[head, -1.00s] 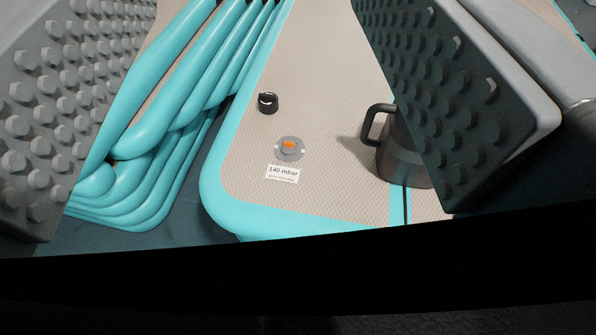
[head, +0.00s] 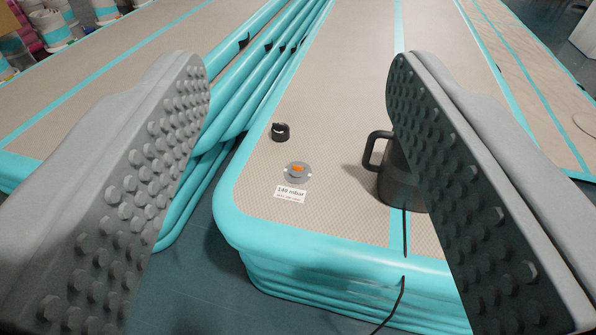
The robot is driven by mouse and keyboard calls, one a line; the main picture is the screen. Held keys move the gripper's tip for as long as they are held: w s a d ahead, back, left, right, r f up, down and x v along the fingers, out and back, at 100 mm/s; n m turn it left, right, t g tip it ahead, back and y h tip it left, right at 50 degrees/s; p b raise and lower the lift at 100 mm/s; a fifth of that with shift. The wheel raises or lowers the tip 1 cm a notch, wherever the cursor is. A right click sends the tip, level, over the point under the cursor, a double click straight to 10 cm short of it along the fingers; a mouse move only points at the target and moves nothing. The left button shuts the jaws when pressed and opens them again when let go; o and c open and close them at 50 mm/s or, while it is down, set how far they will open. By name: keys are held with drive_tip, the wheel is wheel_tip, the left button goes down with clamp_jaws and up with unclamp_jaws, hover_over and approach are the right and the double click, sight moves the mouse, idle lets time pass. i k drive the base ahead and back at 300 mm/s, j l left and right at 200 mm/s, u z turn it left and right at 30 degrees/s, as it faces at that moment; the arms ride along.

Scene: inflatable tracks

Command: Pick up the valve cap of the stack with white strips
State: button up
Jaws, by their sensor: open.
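A small black cap (head: 280,131) sits on the beige top of a stack of inflatable tracks (head: 260,185) with teal edges, in the head view. Near it, towards the front, is a grey round valve (head: 297,172) with an orange centre. A white label (head: 290,193) reading "140 mbar" lies in front of the valve. The strips I see on this stack are teal; I see no white strips on it. My gripper (head: 298,68) is open, with studded pads on both fingers. In the picture the cap appears between the fingers, touched by neither.
A dark jug (head: 396,182) with a handle stands on the track, partly hidden behind my right finger. Folded teal tubes (head: 255,85) lie to the left of the stack. A dark cable (head: 400,292) hangs over the front edge. Other tracks lie left and right; white-and-teal rolls (head: 50,28) are far left.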

sight(281, 132)
drive_tip(key=i+u, duration=0.1)
drive_tip(key=i, duration=0.9)
